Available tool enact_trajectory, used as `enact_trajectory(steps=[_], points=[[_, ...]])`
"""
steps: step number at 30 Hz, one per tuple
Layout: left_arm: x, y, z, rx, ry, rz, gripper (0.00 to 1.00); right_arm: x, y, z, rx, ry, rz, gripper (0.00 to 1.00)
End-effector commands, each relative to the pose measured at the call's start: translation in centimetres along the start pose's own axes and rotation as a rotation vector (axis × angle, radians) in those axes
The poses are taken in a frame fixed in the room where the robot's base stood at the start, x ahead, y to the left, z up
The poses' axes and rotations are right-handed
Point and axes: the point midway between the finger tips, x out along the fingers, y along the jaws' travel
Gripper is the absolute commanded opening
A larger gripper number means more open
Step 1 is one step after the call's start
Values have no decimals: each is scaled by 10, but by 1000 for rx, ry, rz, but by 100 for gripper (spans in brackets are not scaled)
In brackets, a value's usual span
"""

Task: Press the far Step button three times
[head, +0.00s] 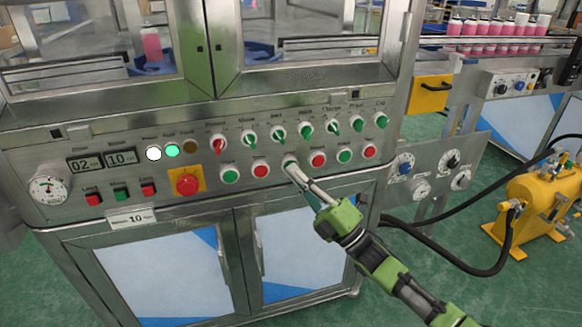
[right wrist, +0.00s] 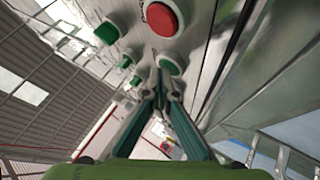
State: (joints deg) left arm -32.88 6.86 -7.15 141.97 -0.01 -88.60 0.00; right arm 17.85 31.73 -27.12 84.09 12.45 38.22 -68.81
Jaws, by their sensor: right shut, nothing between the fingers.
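A metal control panel (head: 110,185) carries a lower row of round red and green buttons with white rims. My right gripper (head: 291,168) is shut and empty, with its fingertips at the third button from the left (head: 289,158), which they partly cover. In the right wrist view a green button (right wrist: 170,64) lies just beyond the closed fingertips (right wrist: 166,84). I cannot tell whether they touch it. The small labels are too blurred to tell which button is Step. My left gripper is not in view.
Green and red switches (head: 305,128) sit above the row. A red emergency button (head: 187,183) on a yellow plate is at left. Gauges (head: 402,164) stand at right. A yellow machine (head: 540,205) with black hoses stands on the green floor.

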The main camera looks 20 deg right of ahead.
Motion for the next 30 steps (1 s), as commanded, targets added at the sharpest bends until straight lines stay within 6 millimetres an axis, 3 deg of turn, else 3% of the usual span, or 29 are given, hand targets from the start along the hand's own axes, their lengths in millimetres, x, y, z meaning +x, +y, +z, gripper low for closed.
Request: enact_trajectory(steps=[12,23,30], points=[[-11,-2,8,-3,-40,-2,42,-12,8,-8,0,-1,0,0],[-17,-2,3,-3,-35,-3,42,-20,16,-15,3,-1,-3,0],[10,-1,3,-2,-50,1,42,-33,25,-24,2,-1,-2,0]])
